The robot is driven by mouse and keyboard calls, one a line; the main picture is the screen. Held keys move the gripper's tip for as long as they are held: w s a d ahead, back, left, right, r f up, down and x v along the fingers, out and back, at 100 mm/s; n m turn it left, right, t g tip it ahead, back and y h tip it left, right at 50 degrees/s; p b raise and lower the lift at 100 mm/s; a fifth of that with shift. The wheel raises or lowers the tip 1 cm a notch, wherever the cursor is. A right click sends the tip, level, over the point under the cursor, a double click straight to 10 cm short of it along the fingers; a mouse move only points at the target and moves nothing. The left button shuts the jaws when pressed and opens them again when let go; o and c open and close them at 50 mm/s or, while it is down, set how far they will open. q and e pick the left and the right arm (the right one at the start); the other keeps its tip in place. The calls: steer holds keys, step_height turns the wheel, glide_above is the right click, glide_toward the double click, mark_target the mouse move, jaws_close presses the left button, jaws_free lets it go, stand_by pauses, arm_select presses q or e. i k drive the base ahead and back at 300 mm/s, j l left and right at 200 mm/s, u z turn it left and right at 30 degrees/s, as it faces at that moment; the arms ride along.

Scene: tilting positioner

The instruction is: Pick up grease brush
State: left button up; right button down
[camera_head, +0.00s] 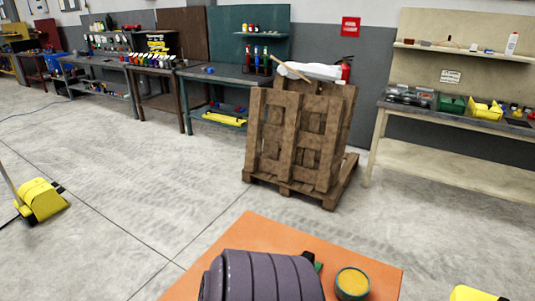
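I cannot make out a grease brush for certain. A small dark green piece (314,262) shows at the right end of a ribbed purple-grey cylinder (262,276) and is mostly hidden by it. A round tin with a yellow-orange top (352,282) stands to the right on the orange surface (250,232). The cylinder sits at the near edge of the picture and is cut off by it.
A wooden pallet stack (300,135) stands beyond the orange surface. A workbench with bins (452,105) is on the right, and other benches (215,75) line the wall. A yellow machine (40,200) is on the left. The floor between is largely clear.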

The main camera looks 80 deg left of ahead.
mark_target(310, 256)
steer(key=u, duration=2.15)
steer(key=j+z, duration=0.15)
steer(key=k+j, duration=0.05)
